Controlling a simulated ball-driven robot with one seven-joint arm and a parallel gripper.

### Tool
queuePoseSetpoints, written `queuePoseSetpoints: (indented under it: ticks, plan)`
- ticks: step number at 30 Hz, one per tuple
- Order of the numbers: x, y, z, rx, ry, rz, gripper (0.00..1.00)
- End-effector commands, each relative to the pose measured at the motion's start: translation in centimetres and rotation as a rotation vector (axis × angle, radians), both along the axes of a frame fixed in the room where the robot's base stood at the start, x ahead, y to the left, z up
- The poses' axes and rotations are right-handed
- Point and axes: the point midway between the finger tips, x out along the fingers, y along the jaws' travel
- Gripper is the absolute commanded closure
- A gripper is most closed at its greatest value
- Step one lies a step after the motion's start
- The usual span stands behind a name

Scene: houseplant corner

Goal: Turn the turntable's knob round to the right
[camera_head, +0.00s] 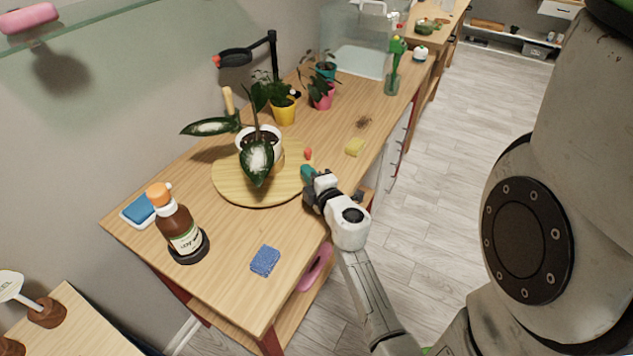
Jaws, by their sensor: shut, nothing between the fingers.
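The turntable (228,186) is a round, light wooden disc on the wooden table. A white pot (246,138) with a large-leaved plant (257,162) stands on it. A small red-orange knob (308,153) shows at the disc's back right edge. My gripper (307,173) is at the disc's right edge, its teal tips a little in front of the knob. It is shut and empty. From this view I cannot tell whether the tips touch the disc; a gap shows between them and the knob.
A brown bottle (181,232) with an orange cap stands front left. Small potted plants (284,113) stand behind. The table's right edge lies under my arm.

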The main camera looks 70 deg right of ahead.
Motion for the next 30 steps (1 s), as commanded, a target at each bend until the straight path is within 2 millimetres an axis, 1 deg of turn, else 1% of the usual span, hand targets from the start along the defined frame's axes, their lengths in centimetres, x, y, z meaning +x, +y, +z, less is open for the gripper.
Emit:
queuePoseSetpoints:
  ticks: [1, 4, 6, 12, 16, 30]
  plan:
    - [0.7, -0.9, -0.1, -0.002, 0.0, -0.001, 1.0]
    - [1.8, -2.2, -0.3, -0.003, 0.0, -0.001, 1.0]
    - [1.4, -3.4, -0.6, -0.001, 0.0, -0.005, 1.0]
    - [1.4, -5.3, -0.8, -0.001, 0.0, -0.001, 1.0]
    - [1.4, -5.6, -0.9, -0.001, 0.001, 0.0, 1.0]
    - [1.4, -5.8, -0.9, 0.0, 0.0, 0.007, 1.0]
